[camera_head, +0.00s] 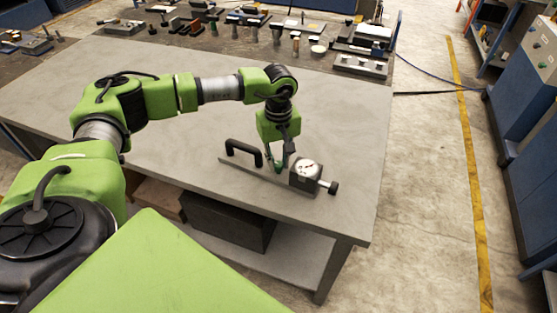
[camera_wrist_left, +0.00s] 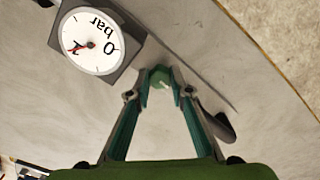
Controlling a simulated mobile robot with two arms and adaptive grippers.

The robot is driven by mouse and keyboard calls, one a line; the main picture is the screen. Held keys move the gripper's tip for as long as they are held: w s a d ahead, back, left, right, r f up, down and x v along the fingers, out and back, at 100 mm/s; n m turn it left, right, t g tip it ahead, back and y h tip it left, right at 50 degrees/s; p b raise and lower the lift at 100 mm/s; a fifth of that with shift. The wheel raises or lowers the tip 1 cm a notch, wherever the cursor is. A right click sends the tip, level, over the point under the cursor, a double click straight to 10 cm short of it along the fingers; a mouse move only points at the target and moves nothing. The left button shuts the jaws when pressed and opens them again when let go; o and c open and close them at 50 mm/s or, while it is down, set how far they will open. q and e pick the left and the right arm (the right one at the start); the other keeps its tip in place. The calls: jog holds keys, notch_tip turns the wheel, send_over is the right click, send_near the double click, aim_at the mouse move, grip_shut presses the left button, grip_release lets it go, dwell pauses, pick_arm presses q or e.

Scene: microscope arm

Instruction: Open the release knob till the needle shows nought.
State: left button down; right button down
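The device lies on a long grey base plate (camera_head: 238,172) near the table's front edge. Its dark gauge box (camera_head: 306,178) has a white dial (camera_wrist_left: 92,42) marked 0 and bar. The red needle (camera_wrist_left: 74,49) points away from the 0, towards the dial's far side. A black knob (camera_head: 333,188) ends a rod at the box's right. My left gripper (camera_head: 283,161) points down between the gauge and a black handle (camera_head: 243,148). My right gripper is out of view.
The grey table (camera_head: 190,60) is clear left of and behind the device. A dark bench (camera_head: 225,45) with several tools and parts stands at the back. Blue cabinets (camera_head: 524,110) stand at the right, beyond open floor with a yellow line (camera_head: 470,160).

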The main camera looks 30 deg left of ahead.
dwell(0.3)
pick_arm(q)
jog(key=n+b, duration=0.2)
jog(key=n, duration=0.1)
jog(key=shift+f+n, duration=0.1)
jog(key=shift+n, duration=0.3)
jog(key=n+b, duration=0.2)
jog(key=n, duration=0.2)
jog(key=shift+b, duration=0.35)
jog(key=n+b, duration=0.1)
jog(key=n, duration=0.4)
jog(key=shift+b, duration=0.3)
jog(key=n+b, duration=0.1)
jog(key=n, duration=0.3)
jog(key=shift+n, duration=0.4)
jog(key=c, duration=1.8)
grip_release()
